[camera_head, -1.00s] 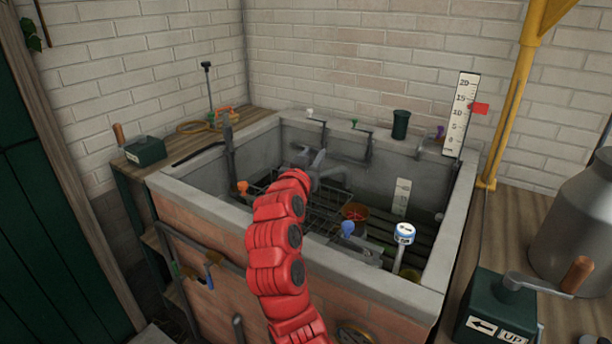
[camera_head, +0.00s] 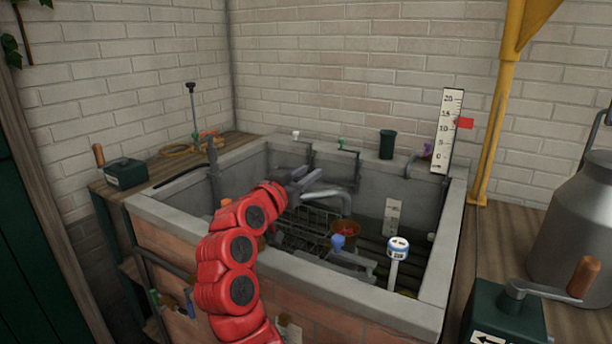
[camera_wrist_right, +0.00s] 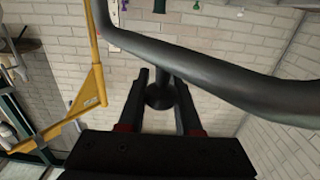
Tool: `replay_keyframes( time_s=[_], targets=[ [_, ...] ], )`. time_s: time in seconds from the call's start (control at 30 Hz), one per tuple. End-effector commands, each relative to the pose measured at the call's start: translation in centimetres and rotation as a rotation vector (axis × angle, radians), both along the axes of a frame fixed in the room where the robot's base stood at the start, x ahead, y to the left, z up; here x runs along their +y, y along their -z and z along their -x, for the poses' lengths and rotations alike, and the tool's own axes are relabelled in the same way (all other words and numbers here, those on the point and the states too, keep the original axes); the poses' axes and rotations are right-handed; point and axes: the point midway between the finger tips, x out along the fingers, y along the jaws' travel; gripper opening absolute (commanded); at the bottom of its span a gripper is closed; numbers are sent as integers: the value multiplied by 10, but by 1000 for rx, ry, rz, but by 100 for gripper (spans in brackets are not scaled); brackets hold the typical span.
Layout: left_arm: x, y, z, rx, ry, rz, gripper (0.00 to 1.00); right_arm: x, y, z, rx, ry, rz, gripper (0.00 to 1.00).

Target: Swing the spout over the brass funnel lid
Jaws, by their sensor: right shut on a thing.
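The spout (camera_head: 326,196) is a grey curved pipe inside the stone-rimmed trough, in the head view. It also crosses the right wrist view as a thick dark pipe (camera_wrist_right: 215,75). My right gripper (camera_head: 300,180) is at the spout, its red arm coming from below and hiding part of it. In the right wrist view its fingers (camera_wrist_right: 160,92) are shut on a dark round-ended stub at the pipe. A brownish bowl-shaped thing with a reddish inside (camera_head: 346,229) lies below and right of the spout's end; I cannot tell if it is the brass funnel lid. My left gripper is out of view.
The trough's stone rim (camera_head: 350,293) surrounds the work area. A blue knob (camera_head: 338,242) and a white-headed gauge (camera_head: 397,248) stand near its front. A green crank box (camera_head: 505,312) and a metal churn (camera_head: 575,225) are at the right. A wire rack (camera_head: 300,222) lies inside.

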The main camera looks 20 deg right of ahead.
Motion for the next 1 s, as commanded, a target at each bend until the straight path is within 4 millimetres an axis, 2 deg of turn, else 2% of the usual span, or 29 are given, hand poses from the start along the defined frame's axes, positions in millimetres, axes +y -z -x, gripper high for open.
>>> replay_keyframes(
  time_s=[0.07, 0.1, 0.23, 0.53, 0.67, 0.77, 1.0],
  targets=[
    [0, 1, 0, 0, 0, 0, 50, -1, 3, 0, 7, 3, -2, 0],
    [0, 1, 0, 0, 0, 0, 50, -1, 4, 0, 7, 3, -3, 38],
    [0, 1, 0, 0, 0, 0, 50, 0, 3, 0, 5, 2, -2, 62],
    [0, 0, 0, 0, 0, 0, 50, 1, 2, 0, 3, 0, -2, 63],
    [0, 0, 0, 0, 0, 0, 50, 9, 1, 6, 1, -2, -1, 63],
    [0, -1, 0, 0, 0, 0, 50, 24, 1, 17, 0, -4, -4, 63],
    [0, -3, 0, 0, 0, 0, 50, 75, 1, 55, 2, -5, -1, 63]
  ],
)
